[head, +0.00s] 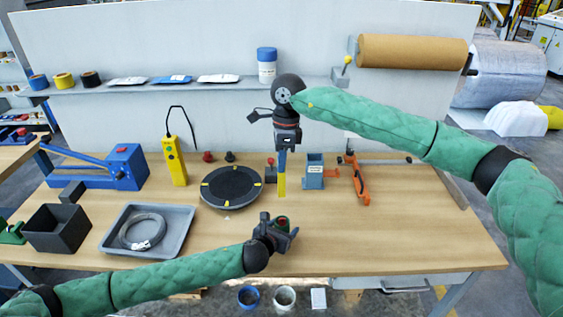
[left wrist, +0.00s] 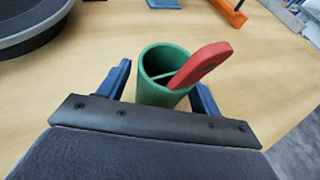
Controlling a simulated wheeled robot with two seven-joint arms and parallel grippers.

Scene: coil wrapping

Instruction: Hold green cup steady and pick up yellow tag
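The green cup (left wrist: 162,88) stands upright on the table in the left wrist view, with a red tag (left wrist: 203,62) leaning out of its rim. It shows small in the head view (head: 283,222), partly hidden by my left gripper (head: 277,235). In the left wrist view my left fingers (left wrist: 161,88) stand on both sides of the cup, with a narrow gap at the left. My right gripper (head: 282,160) points down above the table. A yellow strip (head: 281,186), perhaps the yellow tag, shows directly below its blue finger. Whether it is gripped is unclear.
A black round turntable (head: 232,187) lies left of the yellow strip. A small blue box (head: 315,175) and an orange tool (head: 358,183) stand to its right. A grey tray (head: 112,240) with a wire coil (head: 143,232) is at the left. The front right table is clear.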

